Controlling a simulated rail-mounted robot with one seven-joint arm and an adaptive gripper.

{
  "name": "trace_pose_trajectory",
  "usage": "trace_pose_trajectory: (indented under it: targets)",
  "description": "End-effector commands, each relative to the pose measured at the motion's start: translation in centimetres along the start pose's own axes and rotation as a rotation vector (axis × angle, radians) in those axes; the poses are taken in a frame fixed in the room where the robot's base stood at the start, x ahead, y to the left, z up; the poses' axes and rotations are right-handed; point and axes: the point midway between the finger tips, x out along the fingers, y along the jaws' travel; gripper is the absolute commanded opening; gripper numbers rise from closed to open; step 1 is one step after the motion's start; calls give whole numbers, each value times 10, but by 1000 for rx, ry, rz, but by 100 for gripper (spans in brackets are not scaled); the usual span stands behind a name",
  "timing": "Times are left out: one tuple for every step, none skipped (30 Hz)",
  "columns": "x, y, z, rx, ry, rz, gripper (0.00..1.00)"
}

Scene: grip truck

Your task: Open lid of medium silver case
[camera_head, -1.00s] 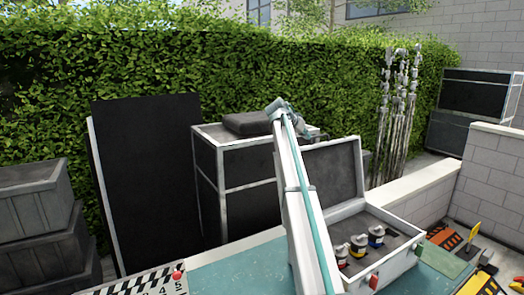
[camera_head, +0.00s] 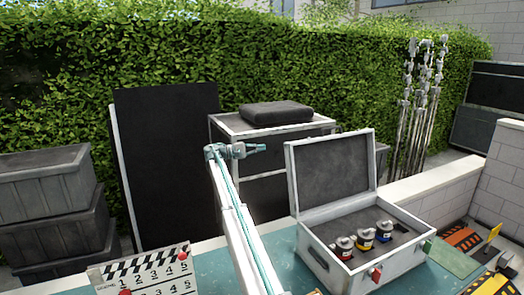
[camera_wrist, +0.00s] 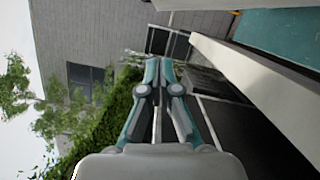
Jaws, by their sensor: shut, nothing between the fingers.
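The silver case (camera_head: 312,234) stands on the teal table (camera_head: 207,262) in the head view. Its lid (camera_head: 332,172) is up and leans back, with the dark inside showing. Several small items with red, yellow and blue bands (camera_head: 365,240) sit in the dark lining of its base. My gripper (camera_head: 262,147) is raised to the left of the lid, apart from it, pointing right. It is shut and empty. In the wrist view the two fingers (camera_wrist: 160,75) lie together, with nothing held. The case cannot be made out clearly in the wrist view.
A clapperboard (camera_head: 145,275) lies at the table's front left. A dark wheeled-type case (camera_head: 262,125) with a black cushion (camera_head: 276,112) on top stands behind. Grey crates (camera_head: 45,195) are stacked at left, a black panel (camera_head: 168,165) beside them. A low white wall (camera_head: 455,175) runs at right.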

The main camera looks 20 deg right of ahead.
Motion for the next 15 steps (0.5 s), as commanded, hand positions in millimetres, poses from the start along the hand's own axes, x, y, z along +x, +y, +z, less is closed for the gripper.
trace_pose_trajectory:
  targets:
    - [5, -5, -1, 1, -1, -1, 0]
    - [8, -6, -1, 2, -1, -1, 0]
    - [13, -6, -1, 2, -1, -1, 0]
    - [18, -7, -1, 2, -1, -2, 0]
    - [24, -7, -1, 2, -2, -2, 0]
    - [32, -7, -1, 3, -1, -2, 0]
    - [37, -6, -1, 3, -1, -2, 0]
    - [42, -7, -1, 3, -1, -2, 0]
    - [50, -5, -1, 3, -2, -2, 0]
    - [57, -5, -1, 3, -1, -2, 0]
    - [63, -5, -1, 3, -1, -2, 0]
    - [71, -4, -1, 3, -1, -2, 0]
    - [76, -4, 0, 3, -1, -2, 0]
    - [82, -4, 0, 3, -1, -2, 0]
    - [90, -3, 0, 3, -1, -2, 0]
